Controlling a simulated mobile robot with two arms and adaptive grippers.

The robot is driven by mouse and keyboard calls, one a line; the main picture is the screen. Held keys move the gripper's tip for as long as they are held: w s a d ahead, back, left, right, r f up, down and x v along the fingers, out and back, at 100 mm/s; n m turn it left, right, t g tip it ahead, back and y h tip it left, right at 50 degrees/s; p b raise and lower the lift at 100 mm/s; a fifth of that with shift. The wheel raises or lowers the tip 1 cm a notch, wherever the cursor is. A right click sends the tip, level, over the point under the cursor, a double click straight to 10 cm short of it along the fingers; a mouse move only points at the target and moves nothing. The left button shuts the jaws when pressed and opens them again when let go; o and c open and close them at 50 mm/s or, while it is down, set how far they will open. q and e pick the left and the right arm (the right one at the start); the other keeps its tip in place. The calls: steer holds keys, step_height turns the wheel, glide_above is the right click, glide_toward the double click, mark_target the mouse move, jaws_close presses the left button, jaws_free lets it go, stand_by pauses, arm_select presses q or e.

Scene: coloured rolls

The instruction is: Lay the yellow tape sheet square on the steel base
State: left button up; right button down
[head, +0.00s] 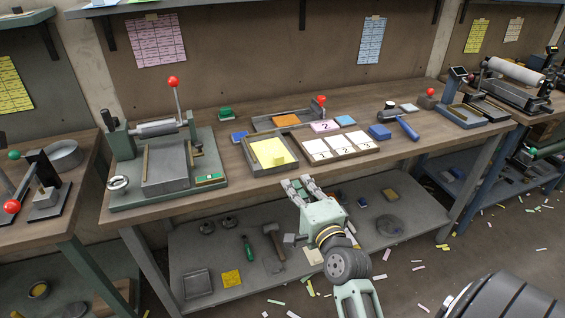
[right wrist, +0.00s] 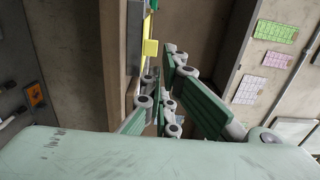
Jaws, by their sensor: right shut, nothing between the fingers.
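The yellow tape sheet (head: 268,147) lies on the grey steel base (head: 252,168) near the middle of the bench. It covers much of the base and looks roughly in line with its rim; exact squareness is hard to tell. A small yellow block or tab shows at its front part. My right gripper (head: 297,186) is in front of the bench edge, below and right of the sheet, apart from it. It is shut and empty. In the right wrist view the gripper's fingers (right wrist: 165,105) show, with a yellow piece beyond them. My left gripper is not in view.
A tray of white numbered tiles (head: 340,147) stands right of the base, with a blue-handled mallet (head: 407,128) beyond. A roller press (head: 165,160) stands left. Behind the base is a grey tray with an orange piece (head: 286,120). A lower shelf holds tools.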

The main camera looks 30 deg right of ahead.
glide_toward(279, 157)
steer(key=a+x, duration=0.1)
steer(key=x, duration=0.2)
steer(key=w, duration=0.1)
steer(key=w+d, duration=0.1)
steer(key=w, duration=0.1)
steer(key=shift+w+d+r+p, duration=0.1)
steer(key=shift+w+d+p, duration=0.1)
steer(key=shift+d+p, duration=0.2)
steer(key=shift+w, duration=0.55)
steer(key=shift+x, duration=1.3)
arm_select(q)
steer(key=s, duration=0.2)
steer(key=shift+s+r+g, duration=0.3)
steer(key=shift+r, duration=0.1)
arm_select(e)
steer(key=shift+s, duration=0.1)
